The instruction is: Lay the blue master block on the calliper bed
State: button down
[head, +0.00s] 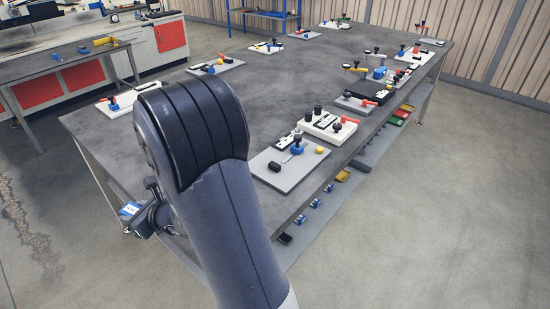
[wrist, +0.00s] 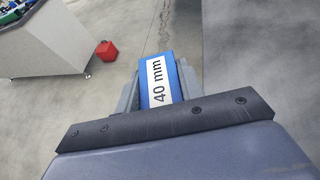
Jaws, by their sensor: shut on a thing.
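The blue master block (wrist: 172,68), with a white label reading 40 mm, is between the two grey fingers of my gripper (wrist: 160,82) in the wrist view. The gripper is shut on it. In the head view the block (head: 130,208) shows small at the left, beside the table's near left side, with my gripper (head: 143,213) partly hidden behind my arm. The block is held in the air over the floor, outside the table edge. I cannot tell which fixture on the table is the calliper bed.
The long grey table (head: 270,75) carries several plates and fixtures, including a grey plate (head: 285,175) and a white fixture (head: 327,126). Blue blocks (head: 315,203) sit on a low ledge along its right side. A workbench (head: 60,65) stands at left. Floor at right is free.

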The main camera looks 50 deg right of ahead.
aim_at(283, 163)
jog(key=z, duration=1.6)
